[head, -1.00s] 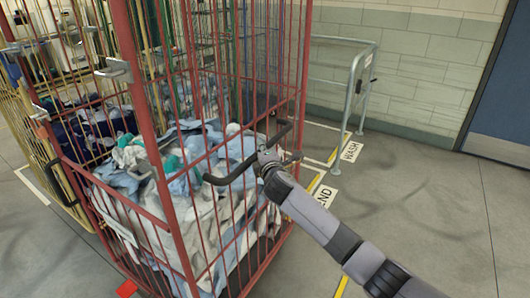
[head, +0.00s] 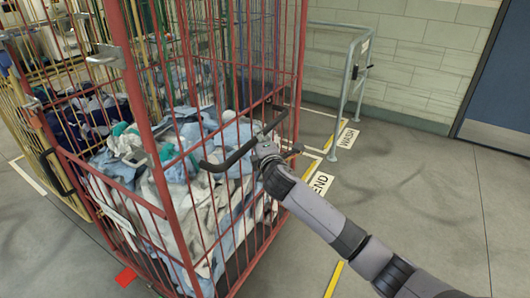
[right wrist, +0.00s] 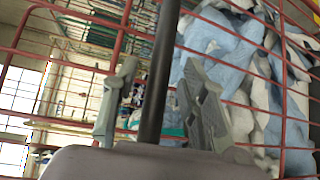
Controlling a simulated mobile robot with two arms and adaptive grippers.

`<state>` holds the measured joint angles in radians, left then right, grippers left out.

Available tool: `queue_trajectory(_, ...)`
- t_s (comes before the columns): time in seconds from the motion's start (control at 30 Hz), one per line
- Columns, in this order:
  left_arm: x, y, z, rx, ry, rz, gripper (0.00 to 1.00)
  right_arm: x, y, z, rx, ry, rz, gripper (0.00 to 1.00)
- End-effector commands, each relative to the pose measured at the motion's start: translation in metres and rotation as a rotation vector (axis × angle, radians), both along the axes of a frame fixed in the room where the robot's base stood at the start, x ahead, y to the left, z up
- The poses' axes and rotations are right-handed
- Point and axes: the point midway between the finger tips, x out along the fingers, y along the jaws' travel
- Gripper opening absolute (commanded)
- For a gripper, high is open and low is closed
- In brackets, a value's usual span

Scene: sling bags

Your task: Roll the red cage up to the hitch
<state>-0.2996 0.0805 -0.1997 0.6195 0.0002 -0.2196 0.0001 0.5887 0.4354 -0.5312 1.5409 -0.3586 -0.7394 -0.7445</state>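The red cage (head: 160,198) stands upright at the left and centre of the head view, filled with white and pale blue laundry (head: 175,175). A black handle bar (head: 232,160) sticks out from its right side. My right gripper (head: 258,150) is at this handle. In the right wrist view the black bar (right wrist: 160,75) runs between the two fingers of the gripper (right wrist: 158,100), with gaps showing beside it, so the fingers look open around it. I cannot make out a hitch for certain. My left gripper is not in view.
A yellow cage (head: 33,130) stands close on the left. A grey tubular rail (head: 345,95) with a black fitting stands by the wall, near the "WASH" (head: 347,138) and "END" (head: 320,183) floor labels. A blue door (head: 505,90) is at right. The right floor is clear.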

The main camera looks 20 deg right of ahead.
Motion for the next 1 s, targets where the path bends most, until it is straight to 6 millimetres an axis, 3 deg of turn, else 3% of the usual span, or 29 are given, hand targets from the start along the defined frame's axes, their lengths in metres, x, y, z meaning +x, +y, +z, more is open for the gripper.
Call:
queue_trajectory(0.2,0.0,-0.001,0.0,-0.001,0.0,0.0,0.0,-0.04,0.005,0.005,-0.001,0.0,0.001,0.4)
queue_trajectory(0.43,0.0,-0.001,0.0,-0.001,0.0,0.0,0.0,-0.071,0.009,0.01,-0.002,-0.001,0.001,0.4)
queue_trajectory(0.6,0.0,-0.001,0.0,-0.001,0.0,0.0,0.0,-0.08,0.011,0.012,-0.001,-0.001,0.0,0.4)
queue_trajectory(1.0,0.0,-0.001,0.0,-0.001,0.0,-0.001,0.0,-0.08,0.011,0.012,-0.001,-0.001,0.0,0.4)
